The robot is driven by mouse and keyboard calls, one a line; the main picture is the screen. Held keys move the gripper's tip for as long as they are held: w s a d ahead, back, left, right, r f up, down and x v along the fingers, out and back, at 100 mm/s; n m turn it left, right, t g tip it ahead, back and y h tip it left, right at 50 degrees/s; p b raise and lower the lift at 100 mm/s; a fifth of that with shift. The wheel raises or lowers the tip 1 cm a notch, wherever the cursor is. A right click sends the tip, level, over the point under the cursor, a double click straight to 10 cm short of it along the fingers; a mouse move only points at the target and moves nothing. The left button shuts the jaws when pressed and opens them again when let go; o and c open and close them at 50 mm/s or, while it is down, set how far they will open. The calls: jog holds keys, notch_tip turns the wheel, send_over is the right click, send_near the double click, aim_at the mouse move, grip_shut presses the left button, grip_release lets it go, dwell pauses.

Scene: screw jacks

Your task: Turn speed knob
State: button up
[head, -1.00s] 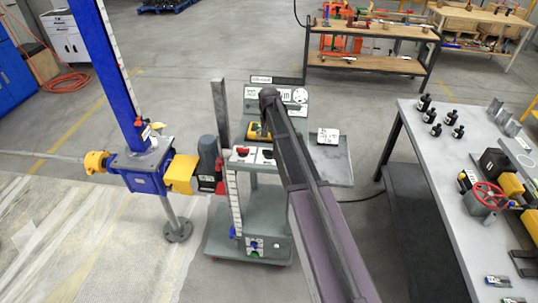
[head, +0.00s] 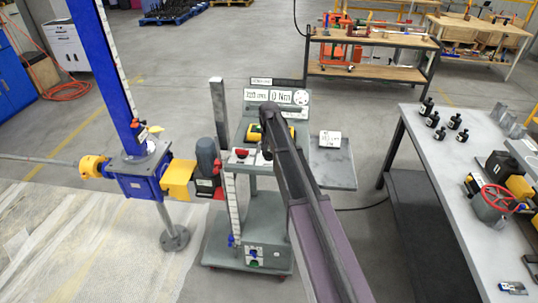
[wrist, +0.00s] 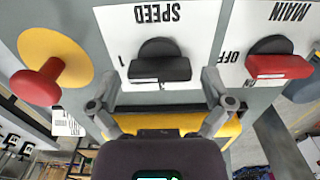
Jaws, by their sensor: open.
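The speed knob (wrist: 160,66) is a black grip on a dark round base, on a white plate marked SPEED, which appears upside down in the wrist view. My gripper (wrist: 157,76) is open, with one finger on either side of the knob's front. No firm contact can be made out. In the head view the end of my arm (head: 266,140) is over the control panel of the grey cart (head: 258,222). It hides the knob there.
Right of the knob is the red MAIN switch (wrist: 278,66). Left is a red mushroom button (wrist: 37,82) on a yellow disc. A display board (head: 277,97) stands behind the panel. A blue screw jack (head: 140,182) stands left of the cart, and a grey workbench (head: 440,175) right.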

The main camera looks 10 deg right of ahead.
dwell(0.3)
jog(key=c, duration=1)
jog(key=shift+o, duration=0.2)
jog(key=shift+n, duration=0.4)
jog(key=n, duration=0.3)
jog(key=shift+n, duration=2.5)
